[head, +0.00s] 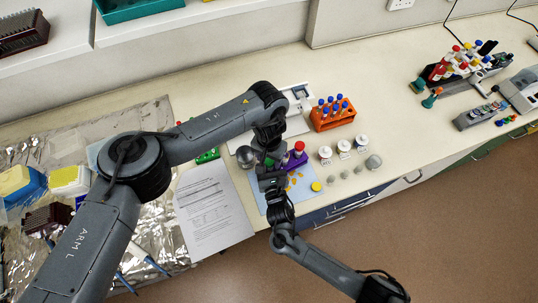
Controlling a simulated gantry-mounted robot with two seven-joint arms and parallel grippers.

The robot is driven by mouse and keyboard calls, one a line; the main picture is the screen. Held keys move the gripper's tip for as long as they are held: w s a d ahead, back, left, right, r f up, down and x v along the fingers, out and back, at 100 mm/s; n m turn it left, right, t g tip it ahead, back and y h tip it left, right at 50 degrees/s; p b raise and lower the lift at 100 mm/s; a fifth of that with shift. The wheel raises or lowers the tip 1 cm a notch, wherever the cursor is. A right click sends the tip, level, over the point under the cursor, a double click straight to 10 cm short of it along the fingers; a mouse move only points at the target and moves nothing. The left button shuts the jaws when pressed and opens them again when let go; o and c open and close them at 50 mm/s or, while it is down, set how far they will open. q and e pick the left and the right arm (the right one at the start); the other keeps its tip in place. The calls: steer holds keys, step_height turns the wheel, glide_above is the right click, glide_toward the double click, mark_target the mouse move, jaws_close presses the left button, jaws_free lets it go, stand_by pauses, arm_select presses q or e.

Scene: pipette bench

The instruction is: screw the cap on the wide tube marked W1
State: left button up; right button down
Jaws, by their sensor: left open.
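My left gripper (268,152) points down over the blue mat (275,206) in the middle of the bench. It is open, and its fingers are small and partly hidden by my arm. My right gripper (268,176) reaches in from the lower right, close to the left one. Its fingers are hard to make out. A purple rack (294,162) stands just right of both grippers, with a red-topped item (299,147) above it. I cannot read any W1 mark or tell which tube is the wide one. A yellow round piece (316,186), possibly a cap, lies right of my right gripper.
An orange rack (333,122) with blue-capped tubes stands behind. White-lidded jars (344,147) stand to the right. A printed sheet (210,212) lies left of the mat. A metallic round vessel (245,155) is close left of my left gripper.

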arm_select(q)
steer(key=shift+c, duration=0.4)
jaws_close()
steer(key=m, duration=1.3)
steer(key=shift+m, duration=0.3)
steer(key=shift+a, duration=0.1)
steer(key=shift+o, duration=0.6)
jaws_free()
steer(key=shift+r, duration=0.1)
